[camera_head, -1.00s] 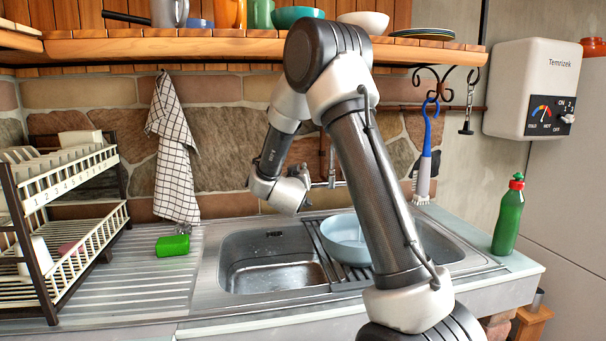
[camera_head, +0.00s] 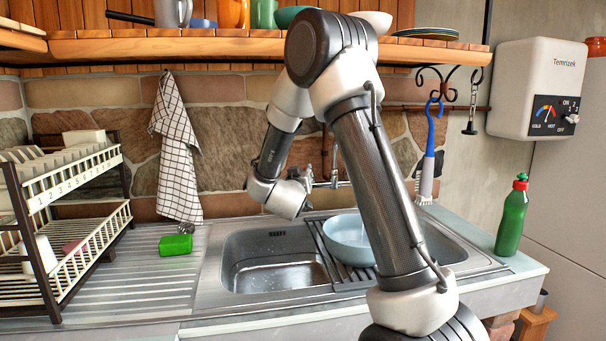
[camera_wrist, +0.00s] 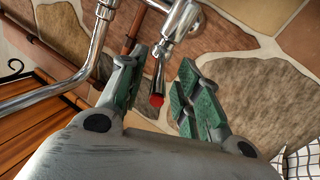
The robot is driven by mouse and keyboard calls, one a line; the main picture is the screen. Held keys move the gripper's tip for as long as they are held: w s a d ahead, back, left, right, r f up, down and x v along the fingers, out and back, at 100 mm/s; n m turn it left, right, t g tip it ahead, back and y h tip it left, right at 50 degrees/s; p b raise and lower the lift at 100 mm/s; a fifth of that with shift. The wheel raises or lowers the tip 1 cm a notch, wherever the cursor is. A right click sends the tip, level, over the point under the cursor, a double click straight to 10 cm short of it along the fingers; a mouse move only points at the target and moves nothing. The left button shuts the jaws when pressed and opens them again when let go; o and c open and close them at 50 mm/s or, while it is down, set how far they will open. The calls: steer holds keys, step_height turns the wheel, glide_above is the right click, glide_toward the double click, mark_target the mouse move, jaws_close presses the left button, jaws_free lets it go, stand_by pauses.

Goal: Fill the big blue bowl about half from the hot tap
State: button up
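The big light-blue bowl (camera_head: 346,240) stands upright at the ridged strip between the two sink basins, partly hidden by my arm; its inside is mostly out of sight. The chrome tap (camera_head: 334,170) rises behind it and is partly hidden. In the wrist view the tap's pipe (camera_wrist: 85,72) runs on the left. A chrome tap handle with a red tip (camera_wrist: 157,99) shows between the green-padded fingers of my gripper (camera_wrist: 156,75). The fingers are apart, with gaps on both sides of the handle. I cannot see running water.
The water heater (camera_head: 538,88) on the right wall has a cold-hot dial and a knob. A green bottle (camera_head: 511,216) stands at the right counter end. A green sponge (camera_head: 176,245) lies on the drainboard beside the dish rack (camera_head: 75,225). A shelf (camera_head: 180,47) hangs above; the left basin (camera_head: 272,262) is empty.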

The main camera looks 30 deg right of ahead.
steer(key=v, duration=0.9)
steer(key=shift+s, duration=0.15)
stand_by(7.0)
